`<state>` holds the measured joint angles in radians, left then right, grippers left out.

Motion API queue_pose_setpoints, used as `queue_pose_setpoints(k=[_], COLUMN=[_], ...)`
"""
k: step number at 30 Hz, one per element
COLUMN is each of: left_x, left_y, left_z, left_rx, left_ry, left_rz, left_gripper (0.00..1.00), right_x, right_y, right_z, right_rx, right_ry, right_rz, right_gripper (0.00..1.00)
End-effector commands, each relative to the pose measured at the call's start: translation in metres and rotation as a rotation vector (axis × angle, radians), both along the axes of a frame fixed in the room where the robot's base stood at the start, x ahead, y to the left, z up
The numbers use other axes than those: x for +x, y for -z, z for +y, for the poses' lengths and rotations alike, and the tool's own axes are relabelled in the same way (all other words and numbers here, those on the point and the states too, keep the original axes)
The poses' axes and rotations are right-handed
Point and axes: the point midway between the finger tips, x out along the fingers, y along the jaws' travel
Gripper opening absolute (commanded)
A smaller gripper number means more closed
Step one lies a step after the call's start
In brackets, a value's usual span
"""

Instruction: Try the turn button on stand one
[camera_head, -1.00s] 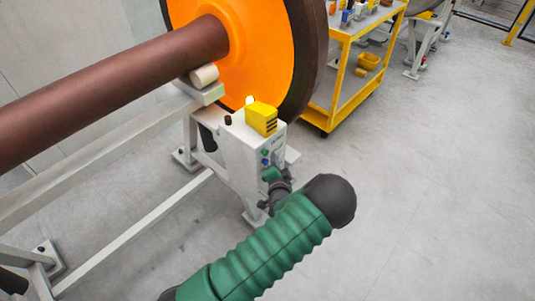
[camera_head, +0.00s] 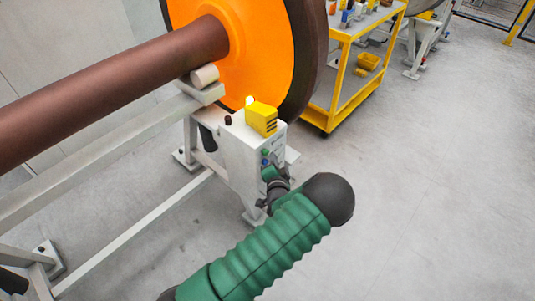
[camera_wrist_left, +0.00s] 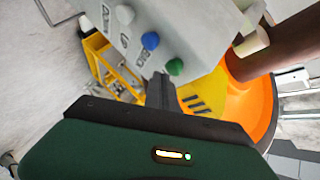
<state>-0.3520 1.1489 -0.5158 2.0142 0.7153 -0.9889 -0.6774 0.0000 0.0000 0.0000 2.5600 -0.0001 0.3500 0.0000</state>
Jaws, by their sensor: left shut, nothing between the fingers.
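The white control box (camera_head: 236,153) of the stand is below the orange wheel. Its front face shows a green button (camera_head: 265,152) and a blue button (camera_head: 265,162). My right gripper is out of view.
A yellow block (camera_head: 262,117) sits on the box. The orange wheel (camera_head: 250,60) and brown axle (camera_head: 110,85) rest above the white frame (camera_head: 120,160). A yellow cart (camera_head: 350,85) stands behind. The floor at right is clear.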

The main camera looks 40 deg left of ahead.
Motion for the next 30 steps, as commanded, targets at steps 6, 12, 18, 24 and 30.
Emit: queue_pose_setpoints(k=[6,12,18,24,30], left_x=[-0.0001,-0.0001,0.0001,0.0003,0.0005], left_y=[-0.0003,-0.0002,-0.0002,0.0000,-0.0001], left_z=[0.0024,0.0026,0.0049,0.0073,0.0098], left_rx=[0.000,0.000,0.001,0.001,0.000], left_ry=[0.000,0.000,0.000,0.000,-0.001], left_rz=[0.000,0.000,0.001,0.001,0.001], left_gripper=[0.00,0.00,0.00,0.00,0.00], right_x=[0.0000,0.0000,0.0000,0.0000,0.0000], right_y=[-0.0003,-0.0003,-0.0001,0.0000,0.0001], right_z=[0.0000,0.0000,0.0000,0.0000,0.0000], right_rx=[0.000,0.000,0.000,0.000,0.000], right_ry=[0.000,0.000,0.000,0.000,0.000], right_rz=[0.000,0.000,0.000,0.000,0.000], right_gripper=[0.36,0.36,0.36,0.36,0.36])
